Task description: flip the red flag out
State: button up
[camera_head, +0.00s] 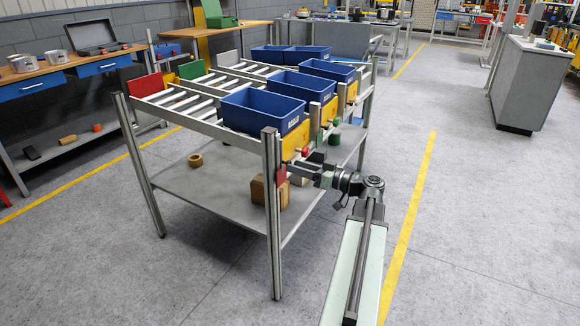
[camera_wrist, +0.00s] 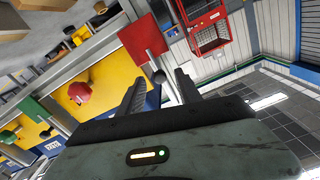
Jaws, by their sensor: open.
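The red flag (camera_head: 281,177) is a small red plate at the near front corner of the roller rack. In the wrist view the red flag (camera_wrist: 142,37) shows as a red square just beyond my fingertips. A dark round knob (camera_wrist: 158,76) on a thin stem below the flag appears between my two fingers. My gripper (camera_head: 308,169) is at the rack's front, just right of the flag. In the wrist view my gripper (camera_wrist: 160,83) is open, with a finger on each side of the knob. I cannot tell if either finger touches it.
Blue bins (camera_head: 264,109) stand on the roller rack (camera_head: 145,107). Yellow plates (camera_wrist: 112,80) carry a red knob (camera_wrist: 79,92) and a green knob (camera_wrist: 9,136), with a green flag (camera_wrist: 30,107) between. Wooden blocks (camera_head: 260,190) sit on the lower shelf. Floor to the right is clear.

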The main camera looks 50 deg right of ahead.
aim_at(285, 163)
jog(key=x, duration=0.3)
jog(key=shift+w, duration=0.2)
grip_shut()
dwell(1.3)
